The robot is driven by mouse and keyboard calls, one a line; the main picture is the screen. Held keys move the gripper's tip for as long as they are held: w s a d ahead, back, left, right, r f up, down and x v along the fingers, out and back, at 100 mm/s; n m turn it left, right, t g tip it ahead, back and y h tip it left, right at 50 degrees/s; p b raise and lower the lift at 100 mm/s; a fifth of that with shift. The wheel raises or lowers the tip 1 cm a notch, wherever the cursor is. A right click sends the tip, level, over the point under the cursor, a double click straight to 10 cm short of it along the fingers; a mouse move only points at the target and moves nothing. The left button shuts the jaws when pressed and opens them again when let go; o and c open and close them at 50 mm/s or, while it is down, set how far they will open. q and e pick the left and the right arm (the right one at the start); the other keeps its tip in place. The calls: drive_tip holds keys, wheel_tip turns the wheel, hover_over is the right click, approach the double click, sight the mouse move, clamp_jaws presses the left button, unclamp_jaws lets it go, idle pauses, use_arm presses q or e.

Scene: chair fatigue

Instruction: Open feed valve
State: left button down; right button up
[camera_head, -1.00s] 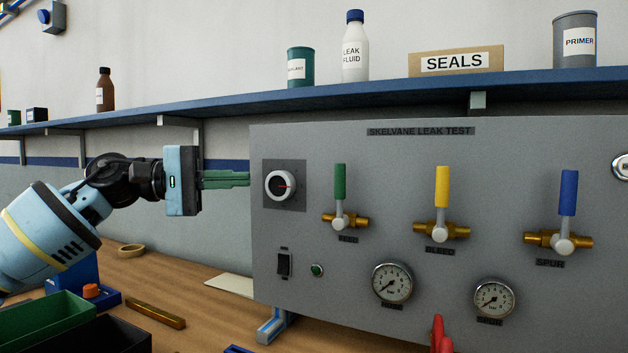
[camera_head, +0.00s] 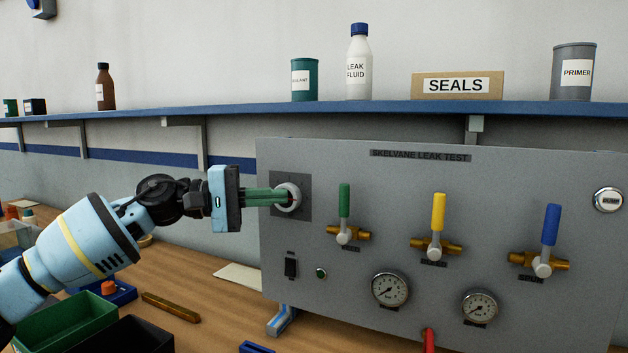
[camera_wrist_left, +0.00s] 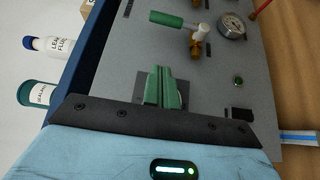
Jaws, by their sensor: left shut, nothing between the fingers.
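The feed valve is a brass valve (camera_head: 348,234) on the grey test panel (camera_head: 440,310), leftmost of three. Its green handle (camera_head: 344,200) points straight up in the head view. In the left wrist view the green handle (camera_wrist_left: 168,19) shows at the top, apart from the fingers. My left gripper (camera_head: 284,196) has green fingers, held shut and empty, pointing right. They overlap the round dial knob (camera_head: 295,199), left of the feed valve; I cannot tell whether they touch it. My right gripper is out of view.
Yellow-handled (camera_head: 437,212) and blue-handled (camera_head: 550,226) valves stand to the right. Two gauges, a black switch (camera_head: 291,268) and a green button (camera_head: 321,273) sit lower on the panel. A blue shelf (camera_head: 380,107) with containers runs above. Green and black bins stand lower left.

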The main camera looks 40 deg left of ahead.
sight(344, 211)
use_arm(q)
drive_tip(key=w+d+p, duration=0.1)
drive_tip(key=d, duration=0.1)
drive_tip(key=w+d+p, duration=0.1)
drive_tip(key=d+p, duration=0.1)
drive_tip(key=w+d+p, duration=0.1)
drive_tip(key=d+p, duration=0.1)
drive_tip(key=shift+w+d+r, duration=0.2)
drive_tip(key=shift+w+r, duration=0.15)
drive_tip(key=shift+w, duration=0.05)
drive_tip(key=shift+d, duration=0.35)
drive_tip(key=shift+d+f, duration=0.25)
drive_tip(key=shift+f, duration=0.05)
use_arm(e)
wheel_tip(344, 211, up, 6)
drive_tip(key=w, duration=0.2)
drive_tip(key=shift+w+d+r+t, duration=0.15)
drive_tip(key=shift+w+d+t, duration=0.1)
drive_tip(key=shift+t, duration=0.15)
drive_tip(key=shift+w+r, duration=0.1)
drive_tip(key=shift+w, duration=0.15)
